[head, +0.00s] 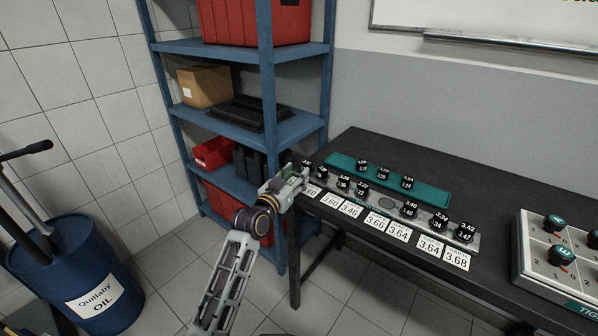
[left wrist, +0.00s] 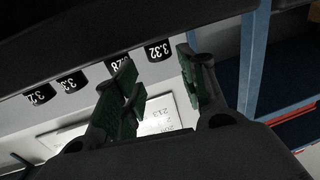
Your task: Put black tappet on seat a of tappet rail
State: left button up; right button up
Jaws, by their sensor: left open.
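Several black tappets with white numbers stand in the grey tappet rail (head: 468,243) along the table's front; one is the tappet (head: 464,233) at its right end. Three more black tappets, one of them this tappet (head: 383,173), stand on a teal tray (head: 436,196). A round empty-looking seat shows mid-rail. Which seat is a, I cannot tell. My left gripper (head: 298,181) is at the rail's left end. In the left wrist view its green-padded fingers (left wrist: 165,98) are apart, with a tappet marked 3.32 (left wrist: 157,50) beyond the gap. My right gripper is not in view.
White number cards (head: 376,222) lie along the table's front edge. A white box with black knobs (head: 555,262) stands at the right. A blue shelf (head: 265,80) rises behind my left arm, and a blue oil drum (head: 75,268) stands at the left. The dark table behind the tray is clear.

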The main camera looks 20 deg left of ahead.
pick_arm(q)
jog(key=shift+s+a, duration=0.25)
jog(key=shift+s, duration=0.95)
jog(key=s, duration=0.3)
jog(key=shift+s+a, duration=0.3)
jog(key=shift+a, duration=0.05)
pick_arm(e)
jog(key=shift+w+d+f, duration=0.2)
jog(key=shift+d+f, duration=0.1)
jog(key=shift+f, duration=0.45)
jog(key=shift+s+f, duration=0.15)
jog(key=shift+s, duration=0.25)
pick_arm(q)
jog(key=shift+f, duration=0.1)
jog(key=s+d+f+g, duration=0.1)
jog(key=s+f+g, duration=0.2)
jog(key=f, duration=0.8)
jog(key=s+d+f+g+y, duration=0.1)
jog(key=s+f+g, duration=0.25)
jog(key=f, duration=0.75)
jog(key=s+d+f+g, duration=0.15)
jog(key=s+f, duration=0.25)
jog(key=f, duration=0.7)
jog(key=s+a+f+g+y, duration=0.1)
jog(key=s+f+g, duration=0.6)
jog(key=s+f, duration=1.2)
jog(key=shift+s+a+g+y, duration=0.35)
jog(key=shift+s+y, duration=0.15)
jog(key=shift+s, duration=0.4)
